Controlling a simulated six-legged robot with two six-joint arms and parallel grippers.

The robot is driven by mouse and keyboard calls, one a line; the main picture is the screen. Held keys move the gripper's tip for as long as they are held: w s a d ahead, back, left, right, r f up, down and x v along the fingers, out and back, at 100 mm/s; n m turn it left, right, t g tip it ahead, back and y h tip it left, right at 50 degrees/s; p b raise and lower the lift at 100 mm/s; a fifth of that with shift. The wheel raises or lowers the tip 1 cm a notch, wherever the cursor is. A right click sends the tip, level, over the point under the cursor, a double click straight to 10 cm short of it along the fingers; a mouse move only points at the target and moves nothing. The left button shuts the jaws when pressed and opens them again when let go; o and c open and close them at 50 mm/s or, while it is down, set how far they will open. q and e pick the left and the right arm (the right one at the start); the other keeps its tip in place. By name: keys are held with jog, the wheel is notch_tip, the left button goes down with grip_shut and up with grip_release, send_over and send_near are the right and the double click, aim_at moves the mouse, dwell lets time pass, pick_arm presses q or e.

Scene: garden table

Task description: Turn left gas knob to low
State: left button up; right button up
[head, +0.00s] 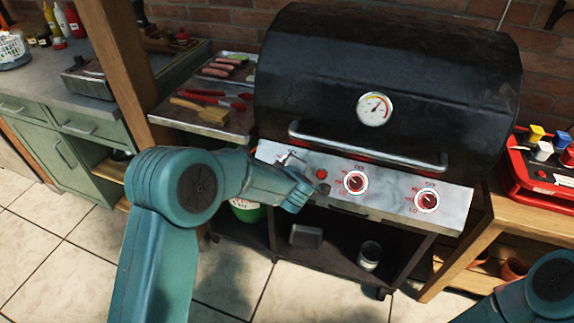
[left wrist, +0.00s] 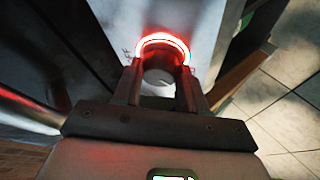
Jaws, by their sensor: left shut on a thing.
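I cannot tell which setting the knob points to. My right gripper is out of view.
A red button (head: 321,174), a middle knob (head: 355,182) and a right knob (head: 427,201) are to the right on the panel. A side shelf (head: 225,130) holds tongs and food.

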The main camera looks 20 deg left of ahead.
pick_arm(q)
jog(key=shift+r, duration=0.1)
dwell(0.4)
jog(key=o, duration=1)
jog(key=shift+o, duration=0.2)
jog(key=v, duration=1.6)
jog(key=shift+p, duration=0.3)
